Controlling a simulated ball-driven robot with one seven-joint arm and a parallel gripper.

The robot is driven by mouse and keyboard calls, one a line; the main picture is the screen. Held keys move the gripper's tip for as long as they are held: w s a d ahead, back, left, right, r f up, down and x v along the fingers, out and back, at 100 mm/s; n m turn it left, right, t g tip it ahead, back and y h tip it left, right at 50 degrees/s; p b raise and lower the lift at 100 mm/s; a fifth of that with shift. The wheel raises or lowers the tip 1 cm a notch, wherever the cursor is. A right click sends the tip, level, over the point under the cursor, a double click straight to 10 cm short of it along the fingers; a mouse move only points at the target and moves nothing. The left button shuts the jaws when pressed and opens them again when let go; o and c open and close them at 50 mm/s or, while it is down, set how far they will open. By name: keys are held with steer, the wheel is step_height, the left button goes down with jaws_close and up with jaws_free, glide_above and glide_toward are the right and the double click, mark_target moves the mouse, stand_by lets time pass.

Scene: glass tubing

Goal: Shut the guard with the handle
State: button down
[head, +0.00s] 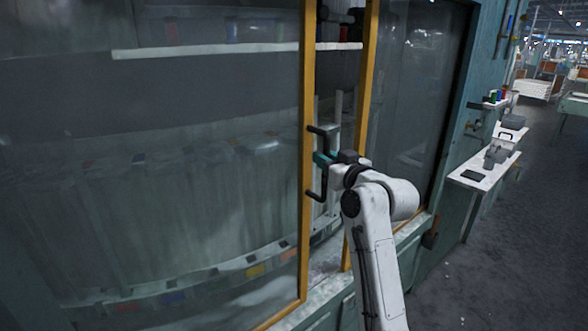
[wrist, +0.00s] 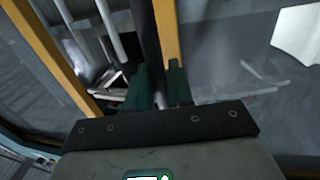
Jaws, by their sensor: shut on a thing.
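The guard (head: 200,190) is a large glass panel on the left in the head view, with a yellow frame edge (head: 307,90). A black bar handle (head: 316,194) is fixed upright on that edge. My gripper (head: 323,160) is at the middle of the handle and is shut on it. In the wrist view the dark green fingers (wrist: 159,88) close around the black handle (wrist: 147,40), beside a yellow frame edge (wrist: 166,30). An open gap (head: 336,100) stands between the guard's edge and a second yellow upright (head: 366,80). The fingertips are partly hidden by the handle.
A second glass panel (head: 410,90) is right of the gap. A white shelf (head: 488,165) with small dark items projects from the machine's right end. A ledge (head: 408,235) runs below the panels. Open grey floor (head: 510,260) lies to the right.

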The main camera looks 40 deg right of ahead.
steer(key=d+b, duration=0.1)
steer(key=d, duration=0.9)
steer(key=shift+s+b, duration=0.2)
steer(key=shift+b, duration=0.2)
steer(key=shift+r, duration=0.1)
steer(key=c, duration=1.4)
jaws_free()
steer(key=shift+o, duration=1.2)
steer(key=shift+d, duration=0.25)
steer(key=shift+a, duration=0.15)
steer(key=b+v, duration=0.2)
steer(key=v, duration=0.8)
steer(key=shift+s+b, duration=0.3)
